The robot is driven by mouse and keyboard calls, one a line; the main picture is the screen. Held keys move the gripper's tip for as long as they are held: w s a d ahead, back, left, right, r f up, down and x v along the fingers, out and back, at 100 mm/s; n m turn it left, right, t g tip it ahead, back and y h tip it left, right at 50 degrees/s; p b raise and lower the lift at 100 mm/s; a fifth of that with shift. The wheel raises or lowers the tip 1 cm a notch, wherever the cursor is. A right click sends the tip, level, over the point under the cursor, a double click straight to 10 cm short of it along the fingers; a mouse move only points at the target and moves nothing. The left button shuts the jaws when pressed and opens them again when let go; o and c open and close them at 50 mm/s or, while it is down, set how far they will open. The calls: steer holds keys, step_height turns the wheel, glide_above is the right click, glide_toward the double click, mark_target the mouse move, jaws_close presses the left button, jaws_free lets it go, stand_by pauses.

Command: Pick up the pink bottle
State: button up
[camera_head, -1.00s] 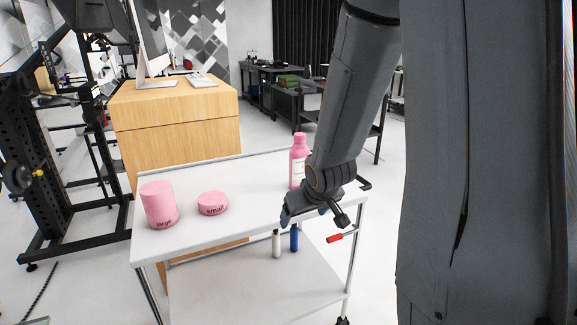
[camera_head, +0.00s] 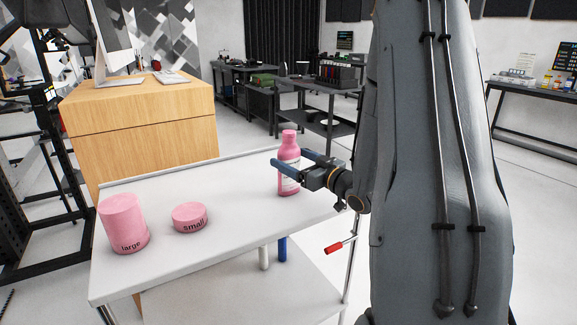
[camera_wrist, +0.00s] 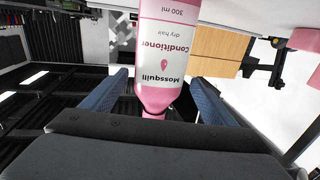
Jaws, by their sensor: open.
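The pink bottle (camera_head: 289,181) stands upright near the back right of the white cart top, with a white label. In the wrist view the bottle (camera_wrist: 155,98) appears upside down, its label reading "Conditioner". My gripper (camera_head: 288,157) is open and level at the bottle's upper body, coming from the right. One finger crosses in front of the bottle and the other shows behind it. In the wrist view the bottle lies between the two blue fingers, with a gap visible on each side. Contact is not visible.
A pink cylinder marked "large" (camera_head: 124,226) and a low pink disc marked "small" (camera_head: 190,217) stand on the left of the cart top (camera_head: 230,237). A wooden desk (camera_head: 145,125) stands behind.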

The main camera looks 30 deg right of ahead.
steer(key=x, duration=0.4)
steer(key=p+x, duration=0.1)
steer(key=x, duration=0.1)
steer(key=shift+f, duration=0.4)
steer(key=c, duration=1.4)
